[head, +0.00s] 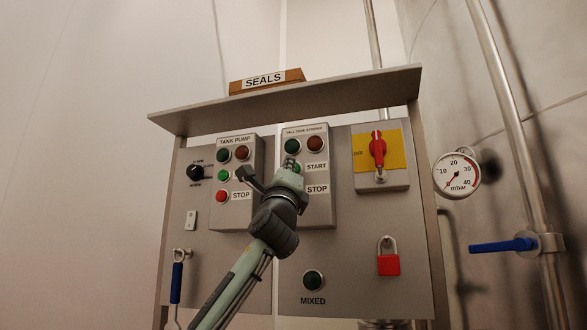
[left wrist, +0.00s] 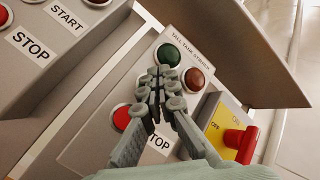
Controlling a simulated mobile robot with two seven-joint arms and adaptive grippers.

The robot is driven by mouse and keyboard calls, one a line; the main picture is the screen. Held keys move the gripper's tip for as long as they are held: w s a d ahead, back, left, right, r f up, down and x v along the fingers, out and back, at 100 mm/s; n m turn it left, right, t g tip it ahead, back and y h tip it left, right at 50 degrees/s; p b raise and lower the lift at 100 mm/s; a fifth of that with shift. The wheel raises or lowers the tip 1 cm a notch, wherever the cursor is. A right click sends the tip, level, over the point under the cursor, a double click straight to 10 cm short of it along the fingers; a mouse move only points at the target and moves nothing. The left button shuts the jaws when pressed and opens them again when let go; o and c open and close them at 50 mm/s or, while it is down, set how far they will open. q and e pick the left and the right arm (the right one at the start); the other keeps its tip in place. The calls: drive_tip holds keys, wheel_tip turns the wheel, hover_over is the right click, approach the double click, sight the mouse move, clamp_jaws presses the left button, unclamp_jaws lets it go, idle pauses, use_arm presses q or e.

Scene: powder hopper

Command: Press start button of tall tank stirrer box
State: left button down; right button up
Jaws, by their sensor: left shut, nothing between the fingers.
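The tall tank stirrer box (head: 320,208) is a grey box on the panel, with a green lamp (head: 291,146) and a dark red lamp (head: 315,144) above its START label (head: 316,167) and STOP label (head: 317,189). My left gripper (head: 291,165) is shut and empty, its fingertips in front of the spot left of the START label. The start button is hidden behind the fingers; I cannot tell whether they touch it. In the left wrist view the fingers (left wrist: 161,82) cover the middle of the box, beside the red stop button (left wrist: 122,117).
The tank pump box (head: 245,213) with its own buttons is just left. A yellow switch plate with a red handle (head: 377,148) is right. A shelf (head: 290,97) juts out above, carrying a SEALS box (head: 266,80). A red padlock (head: 388,264) hangs lower right.

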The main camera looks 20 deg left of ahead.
use_arm(q)
drive_tip(key=shift+w, duration=0.1)
drive_tip(key=shift+w+p, duration=0.3)
drive_tip(key=shift+w, duration=0.05)
idle(0.5)
drive_tip(key=shift+w, duration=0.4)
drive_tip(key=shift+s, duration=0.1)
idle(0.5)
drive_tip(key=shift+s, duration=0.7)
drive_tip(key=shift+s+a, duration=0.1)
drive_tip(key=shift+s, duration=2.4)
